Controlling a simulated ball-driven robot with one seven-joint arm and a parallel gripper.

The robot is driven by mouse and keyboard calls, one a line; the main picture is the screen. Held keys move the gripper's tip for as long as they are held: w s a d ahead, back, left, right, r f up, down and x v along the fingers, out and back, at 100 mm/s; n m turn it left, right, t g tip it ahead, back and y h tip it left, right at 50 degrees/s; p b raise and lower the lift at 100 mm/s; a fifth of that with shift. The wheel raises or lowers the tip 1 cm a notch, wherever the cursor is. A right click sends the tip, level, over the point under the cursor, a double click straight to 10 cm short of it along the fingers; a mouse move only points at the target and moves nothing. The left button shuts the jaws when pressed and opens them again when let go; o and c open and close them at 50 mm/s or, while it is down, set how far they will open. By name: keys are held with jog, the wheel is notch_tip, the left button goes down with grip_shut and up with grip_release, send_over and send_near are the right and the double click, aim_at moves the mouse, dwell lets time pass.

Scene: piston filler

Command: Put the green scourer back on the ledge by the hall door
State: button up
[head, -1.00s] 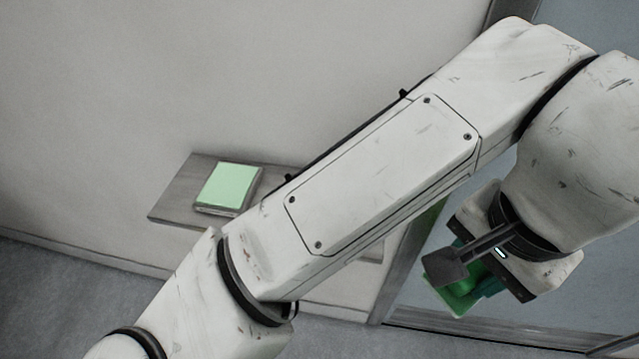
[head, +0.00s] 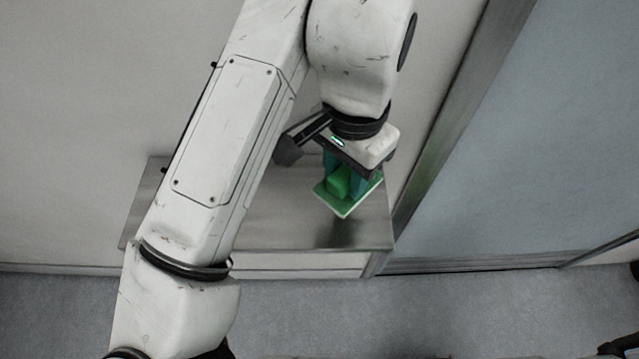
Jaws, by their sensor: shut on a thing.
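The green scourer (head: 345,206) is a flat square pad with a paler edge and a raised green block on top. My gripper (head: 343,180) is shut on that block, with its teal fingers on either side and pointing down. The grey ledge (head: 300,232) runs along the wall, and the scourer appears over its right part, near the door frame. I cannot tell whether the pad touches the ledge or hangs just above it. My arm hides the left-middle part of the ledge.
The door frame (head: 455,130) stands just right of the ledge, with the blue-grey door (head: 530,140) beyond it. Bare ledge surface shows in front of and beside the scourer. Grey carpet (head: 450,315) lies below.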

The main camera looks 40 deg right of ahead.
jog(key=w+f, duration=0.1)
jog(key=f, duration=0.1)
jog(key=w+a+f, duration=0.1)
jog(key=w+f, duration=0.1)
jog(key=shift+w+a+f, duration=0.15)
jog(key=shift+a+f, duration=0.05)
jog(key=shift+f, duration=0.2)
jog(key=shift+w+a+f, duration=0.1)
jog(key=shift+w+f, duration=0.05)
jog(key=shift+f, duration=0.8)
jog(key=shift+w+f, duration=0.1)
jog(key=shift+f, duration=0.8)
jog(key=o, duration=1)
jog(key=shift+r, duration=0.15)
notch_tip(320, 180, up, 12)
jog(key=shift+f, duration=0.1)
jog(key=shift+s, duration=0.1)
